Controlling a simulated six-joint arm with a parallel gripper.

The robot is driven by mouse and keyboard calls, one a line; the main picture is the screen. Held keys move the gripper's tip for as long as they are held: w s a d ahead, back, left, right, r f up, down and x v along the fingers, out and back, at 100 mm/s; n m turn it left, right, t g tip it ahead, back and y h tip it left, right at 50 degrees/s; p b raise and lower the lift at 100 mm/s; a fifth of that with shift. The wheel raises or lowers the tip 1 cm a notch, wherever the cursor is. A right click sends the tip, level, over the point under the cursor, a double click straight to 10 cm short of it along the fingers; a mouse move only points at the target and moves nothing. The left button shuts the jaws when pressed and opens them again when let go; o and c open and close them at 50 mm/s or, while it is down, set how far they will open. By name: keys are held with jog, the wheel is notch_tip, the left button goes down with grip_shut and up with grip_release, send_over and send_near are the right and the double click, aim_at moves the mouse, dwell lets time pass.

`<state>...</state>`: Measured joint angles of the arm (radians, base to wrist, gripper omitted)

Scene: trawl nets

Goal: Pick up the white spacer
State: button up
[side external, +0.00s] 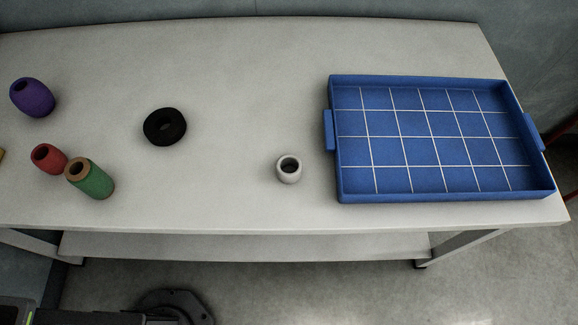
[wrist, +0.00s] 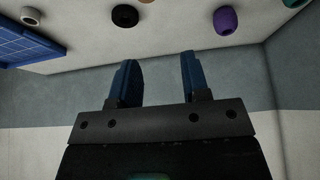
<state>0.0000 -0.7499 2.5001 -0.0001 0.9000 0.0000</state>
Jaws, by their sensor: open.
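The white spacer (side external: 289,169) is a small, short ring with a dark hole, standing on the white table just left of the blue tray. It also shows at the top left edge of the wrist view (wrist: 31,15). My gripper (wrist: 157,58) is open, with two blue fingers and nothing between them. It is well apart from the spacer. The fingers are not in the side external view.
A blue gridded tray (side external: 334,140) stands empty at the right. A black ring (side external: 165,127), a purple float (side external: 32,97), a red piece (side external: 49,159) and a green cylinder (side external: 90,180) stand at the left. The table (side external: 225,90) is clear around the spacer's left side.

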dwell(0.3)
jog(key=o, duration=0.8)
